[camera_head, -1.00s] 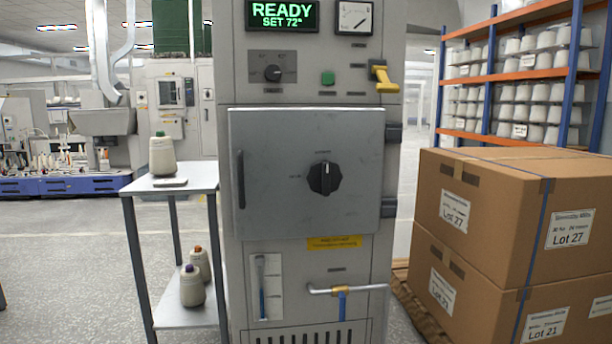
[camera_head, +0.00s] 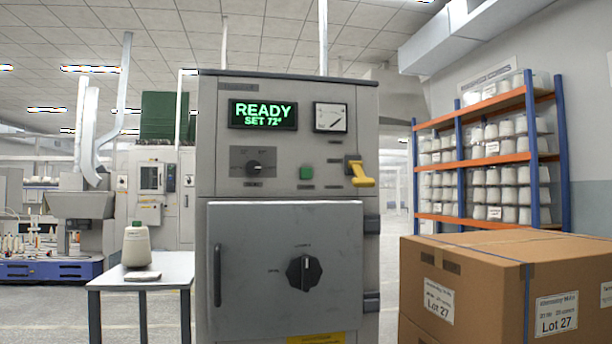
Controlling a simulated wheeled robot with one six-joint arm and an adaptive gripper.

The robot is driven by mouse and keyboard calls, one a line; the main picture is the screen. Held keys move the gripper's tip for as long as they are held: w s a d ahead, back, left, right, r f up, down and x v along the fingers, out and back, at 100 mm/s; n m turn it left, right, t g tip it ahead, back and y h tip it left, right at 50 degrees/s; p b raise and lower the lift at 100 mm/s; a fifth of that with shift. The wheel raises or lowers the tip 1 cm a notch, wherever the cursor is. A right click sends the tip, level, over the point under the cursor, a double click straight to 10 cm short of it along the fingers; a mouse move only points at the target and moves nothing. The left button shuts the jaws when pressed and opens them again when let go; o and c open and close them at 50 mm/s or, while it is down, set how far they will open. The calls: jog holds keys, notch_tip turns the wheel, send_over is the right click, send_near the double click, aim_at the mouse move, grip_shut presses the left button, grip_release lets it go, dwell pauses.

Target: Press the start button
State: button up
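The green display (camera_head: 263,114) above reads "READY SET 72°". A yellow lever handle (camera_head: 361,174) sticks out right of the button. The machine's door (camera_head: 260,230) below looks shut, with a black dial (camera_head: 304,272) on it. My gripper is not in view.
Cardboard boxes (camera_head: 470,262) stand close at the right, in front of shelves of cones (camera_head: 484,160). A small side table (camera_head: 170,268) with a cone (camera_head: 137,245) stands left of the machine. A dial gauge (camera_head: 329,117) sits beside the display.

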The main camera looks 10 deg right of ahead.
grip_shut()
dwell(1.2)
